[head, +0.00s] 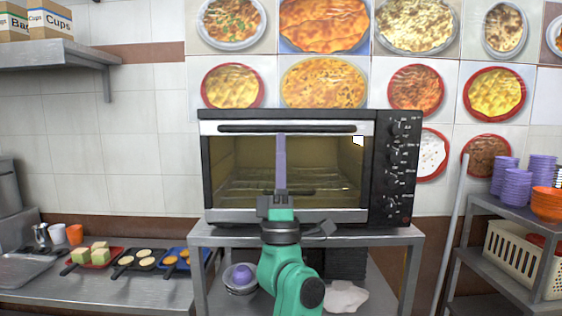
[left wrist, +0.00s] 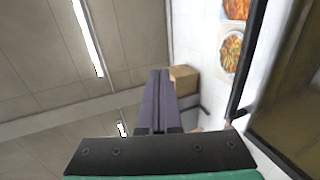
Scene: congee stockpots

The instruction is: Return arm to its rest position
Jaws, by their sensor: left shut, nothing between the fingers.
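My left gripper (head: 281,165) stands upright in the middle of the head view, in front of the oven (head: 290,170). Its purple fingers are closed together with nothing between them. In the left wrist view the fingers (left wrist: 160,100) also lie side by side, pointing toward the ceiling and a box. My green left arm comes up from below in the head view. The oven door looks closed, with racks visible through the glass. My right gripper is not in view.
The oven stands on a metal table (head: 400,235). At left is a counter (head: 120,290) with several small food trays and cups. At right a shelf (head: 490,207) holds stacked purple and orange bowls and a white basket (head: 518,250). A wall shelf (head: 55,52) with boxes is at upper left.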

